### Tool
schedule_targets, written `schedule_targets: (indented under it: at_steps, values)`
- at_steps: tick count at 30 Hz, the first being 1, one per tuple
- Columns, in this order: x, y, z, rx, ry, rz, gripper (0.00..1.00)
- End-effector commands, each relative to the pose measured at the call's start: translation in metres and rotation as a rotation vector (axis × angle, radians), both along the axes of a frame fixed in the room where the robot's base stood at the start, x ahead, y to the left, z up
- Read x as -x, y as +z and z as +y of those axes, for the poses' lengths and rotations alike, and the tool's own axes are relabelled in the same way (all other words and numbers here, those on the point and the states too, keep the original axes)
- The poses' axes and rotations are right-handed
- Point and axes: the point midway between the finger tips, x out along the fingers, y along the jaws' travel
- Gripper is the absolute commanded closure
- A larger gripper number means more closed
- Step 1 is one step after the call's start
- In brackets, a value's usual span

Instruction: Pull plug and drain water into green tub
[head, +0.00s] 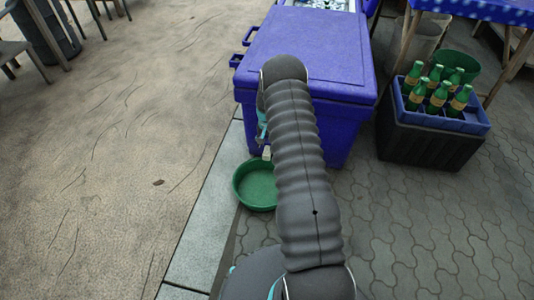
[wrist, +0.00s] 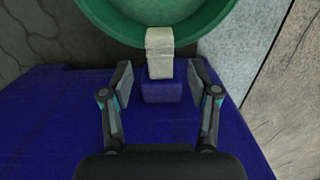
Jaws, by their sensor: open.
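A blue cooler (head: 310,55) stands on the paving with its lid shut. A green tub (head: 256,190) sits on the ground against its lower front left; it also shows at the top of the wrist view (wrist: 105,14). In the wrist view a pale, block-shaped plug (wrist: 160,52) sits at a short blue spout (wrist: 161,91) on the cooler wall, with the tub beyond it. My gripper (wrist: 160,82) is open, its fingers on either side of the spout and plug, with gaps on both sides. In the head view my arm hides most of the gripper.
A dark crate with a blue top (head: 420,125) holds several green bottles (head: 438,90) at the right. A green bucket (head: 458,66) stands behind it. A pale kerb (head: 205,225) runs left of the tub. Open ground lies at left.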

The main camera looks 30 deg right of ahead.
Motion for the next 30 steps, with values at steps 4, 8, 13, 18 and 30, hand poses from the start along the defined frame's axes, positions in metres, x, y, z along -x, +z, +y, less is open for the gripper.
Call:
schedule_targets:
  at_steps: [4, 8, 13, 18, 30]
  values:
    - [0.001, -0.028, 0.0, -0.001, 0.0, 0.003, 0.4]
    - [0.0, -0.045, 0.0, -0.001, 0.001, 0.001, 0.4]
    - [0.0, -0.057, 0.0, -0.001, 0.001, 0.001, 0.4]
    - [0.0, -0.059, 0.0, 0.0, 0.001, 0.0, 0.4]
    - [0.0, -0.059, 0.0, -0.001, 0.001, 0.001, 0.97]
